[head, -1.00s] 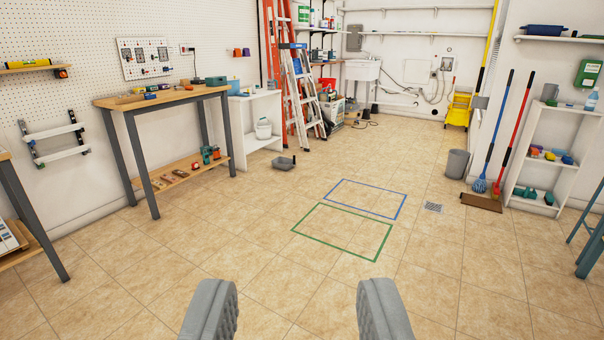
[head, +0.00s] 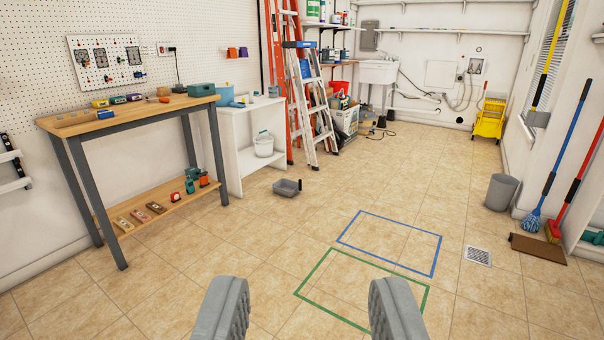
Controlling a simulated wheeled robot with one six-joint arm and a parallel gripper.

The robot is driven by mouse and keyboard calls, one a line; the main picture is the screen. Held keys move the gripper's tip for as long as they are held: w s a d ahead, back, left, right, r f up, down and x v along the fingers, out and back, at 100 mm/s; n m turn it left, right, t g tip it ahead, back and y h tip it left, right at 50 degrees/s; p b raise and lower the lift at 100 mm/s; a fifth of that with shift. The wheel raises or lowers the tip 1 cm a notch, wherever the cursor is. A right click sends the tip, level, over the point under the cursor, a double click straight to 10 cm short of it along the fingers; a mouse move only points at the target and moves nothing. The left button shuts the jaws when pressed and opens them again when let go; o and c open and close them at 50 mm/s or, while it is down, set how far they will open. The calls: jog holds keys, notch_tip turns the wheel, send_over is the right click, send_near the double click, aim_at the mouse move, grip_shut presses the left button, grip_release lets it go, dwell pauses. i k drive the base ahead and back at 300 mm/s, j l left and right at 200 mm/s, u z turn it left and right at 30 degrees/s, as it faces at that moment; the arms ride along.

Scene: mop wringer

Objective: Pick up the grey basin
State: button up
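A small, shallow dark grey basin (head: 285,188) sits on the tiled floor in the head view, left of centre, a little in front of the white shelf unit. A small part sticks out at its right side; I cannot tell what it is. My gripper (head: 312,310) shows at the bottom of the view, with its two grey fingers wide apart and nothing between them. The basin is well ahead of my gripper and slightly left, not touching it.
A workbench (head: 140,112) and a white shelf unit (head: 238,140) line the left. Ladders (head: 312,110) lean behind. Green (head: 322,254) and blue (head: 398,219) outlines mark the floor. A grey bin (head: 501,192) and brooms stand right. The middle floor is clear.

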aim_at(285, 187)
jog(key=i, duration=2.2)
jog(key=i+u, duration=0.1)
jog(key=i, duration=1)
jog(key=i+l, duration=0.2)
jog(key=i, duration=0.9)
jog(key=i+l, duration=0.1)
jog(key=i, duration=1)
